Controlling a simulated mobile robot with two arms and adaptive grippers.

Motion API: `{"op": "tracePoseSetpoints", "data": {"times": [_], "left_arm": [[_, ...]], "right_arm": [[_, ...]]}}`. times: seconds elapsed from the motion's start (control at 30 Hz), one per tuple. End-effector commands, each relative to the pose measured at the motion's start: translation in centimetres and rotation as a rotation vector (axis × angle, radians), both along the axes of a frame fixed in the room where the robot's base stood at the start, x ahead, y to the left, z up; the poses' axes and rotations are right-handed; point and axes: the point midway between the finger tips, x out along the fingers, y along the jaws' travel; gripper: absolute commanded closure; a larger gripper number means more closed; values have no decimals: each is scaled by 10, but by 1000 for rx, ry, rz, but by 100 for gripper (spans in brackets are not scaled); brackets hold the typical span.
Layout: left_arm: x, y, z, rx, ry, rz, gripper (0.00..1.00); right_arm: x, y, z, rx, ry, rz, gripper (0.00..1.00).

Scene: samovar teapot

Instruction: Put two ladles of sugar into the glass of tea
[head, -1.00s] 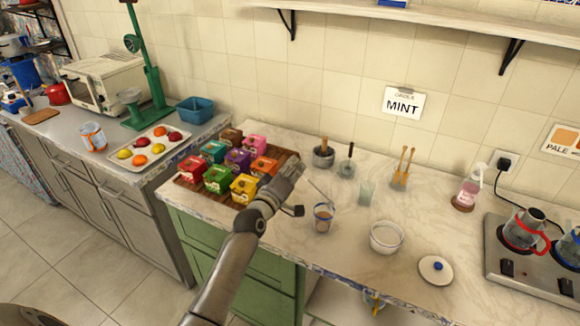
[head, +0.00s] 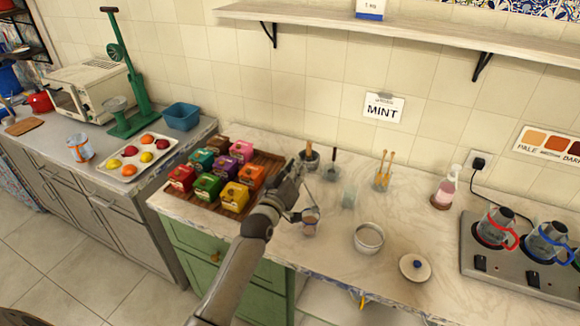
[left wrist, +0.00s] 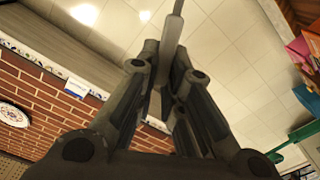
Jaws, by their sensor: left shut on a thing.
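The glass of tea (head: 311,224) stands on the marble counter near its front edge, with brownish contents. A round bowl (head: 369,238) stands to its right; its contents are not clear. A white lid with a blue knob (head: 415,267) lies further right. My left gripper (head: 292,184) is just up and left of the glass in the head view. In the left wrist view my left gripper (left wrist: 165,85) is shut on a thin grey handle (left wrist: 172,38), apparently the ladle's. The ladle's bowl cannot be made out. My right gripper is not in view.
Colourful tea boxes (head: 207,182) stand on a wooden tray left of the glass. A mortar (head: 309,160), a small pot (head: 332,172), an empty-looking glass (head: 348,196) and a jar of wooden sticks (head: 382,178) stand behind. A stove with kettles (head: 497,228) is at right.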

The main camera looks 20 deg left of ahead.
Motion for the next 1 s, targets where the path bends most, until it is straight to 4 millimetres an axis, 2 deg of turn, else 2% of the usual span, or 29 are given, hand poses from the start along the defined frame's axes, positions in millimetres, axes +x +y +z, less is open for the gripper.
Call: {"op": "tracePoseSetpoints", "data": {"times": [0.2, 1.0], "left_arm": [[0, -13, 12, 97, 1, -1, 100], [0, -57, 45, 426, -2, 0, 100]], "right_arm": [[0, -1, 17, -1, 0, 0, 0], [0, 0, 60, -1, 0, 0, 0]]}}
